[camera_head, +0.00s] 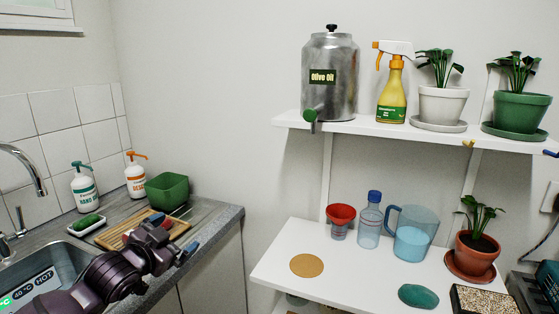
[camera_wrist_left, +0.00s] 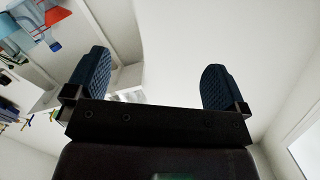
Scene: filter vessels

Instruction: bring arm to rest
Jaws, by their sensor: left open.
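My left arm (camera_head: 116,272) reaches in from the lower left in the head view. Its dark gripper (camera_head: 174,235) is over the counter, in front of the wooden board. The left wrist view shows the two blue textured fingers of this gripper (camera_wrist_left: 156,84) wide apart. Nothing is between them except the pale wall or ceiling behind. My right gripper shows in neither view.
The sink (camera_head: 52,262) and tap (camera_head: 25,165) are at the left. A green tub (camera_head: 167,190) and two pump bottles stand behind my gripper. At the right, a white shelf (camera_head: 345,252) holds a red funnel (camera_head: 341,212), a bottle (camera_head: 369,225) and a jug (camera_head: 412,240).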

